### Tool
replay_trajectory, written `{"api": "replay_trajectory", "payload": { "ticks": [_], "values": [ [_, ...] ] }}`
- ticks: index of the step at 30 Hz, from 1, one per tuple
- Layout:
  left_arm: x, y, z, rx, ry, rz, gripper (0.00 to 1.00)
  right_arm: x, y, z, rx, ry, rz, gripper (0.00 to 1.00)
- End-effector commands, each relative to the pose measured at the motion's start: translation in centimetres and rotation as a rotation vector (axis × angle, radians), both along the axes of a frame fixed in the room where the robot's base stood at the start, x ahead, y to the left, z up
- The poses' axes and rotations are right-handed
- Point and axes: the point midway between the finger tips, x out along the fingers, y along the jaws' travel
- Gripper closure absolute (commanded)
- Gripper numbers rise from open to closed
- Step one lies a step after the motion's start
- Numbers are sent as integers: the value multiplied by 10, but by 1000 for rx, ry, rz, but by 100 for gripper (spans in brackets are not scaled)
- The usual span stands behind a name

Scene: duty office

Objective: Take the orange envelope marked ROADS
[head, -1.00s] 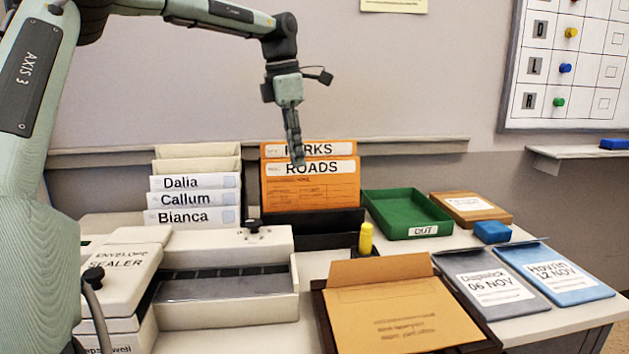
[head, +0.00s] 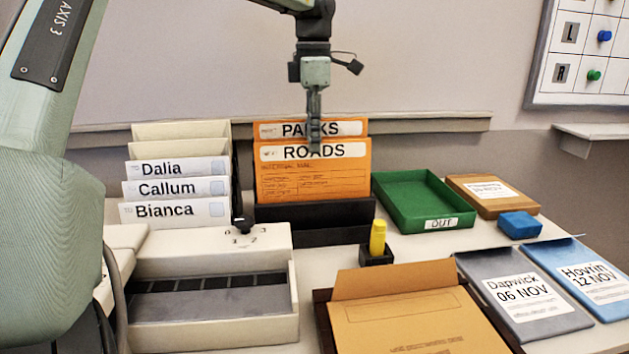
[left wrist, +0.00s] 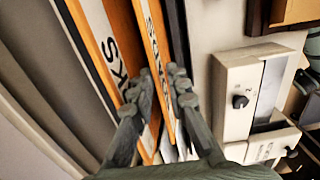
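The orange ROADS envelope (head: 312,180) stands upright in a dark holder (head: 315,215), in front of the orange PARKS envelope (head: 268,130). My left gripper (head: 314,145) points down from above, its fingers over the middle of the ROADS label. In the left wrist view the fingers (left wrist: 160,100) are apart, with the ROADS envelope (left wrist: 153,45) running between them. One finger is on the side towards the PARKS envelope (left wrist: 100,40), the other on the front side. I cannot tell whether either finger touches paper. My right gripper is not in view.
White name-labelled envelopes (head: 175,188) stand to the left. An envelope sealer machine (head: 215,330) is in front of them. A green OUT tray (head: 455,205), a blue block (head: 519,225) and a yellow glue stick (head: 377,238) stand to the right. An open brown envelope (head: 400,320) lies in front.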

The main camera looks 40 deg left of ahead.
Motion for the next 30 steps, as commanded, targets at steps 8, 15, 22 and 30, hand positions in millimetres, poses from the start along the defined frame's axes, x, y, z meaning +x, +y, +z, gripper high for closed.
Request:
{"api": "replay_trajectory", "payload": {
  "ticks": [8, 15, 22, 30],
  "values": [
    [0, -1, -30, -1, 0, 1, 85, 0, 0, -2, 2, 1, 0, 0],
    [0, -1, -30, -1, 0, 1, 89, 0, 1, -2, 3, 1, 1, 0],
    [0, -1, -30, 0, -1, 1, 100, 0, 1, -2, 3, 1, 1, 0],
    [1, 1, -29, 4, -6, 2, 100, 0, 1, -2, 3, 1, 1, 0]
  ]
}}
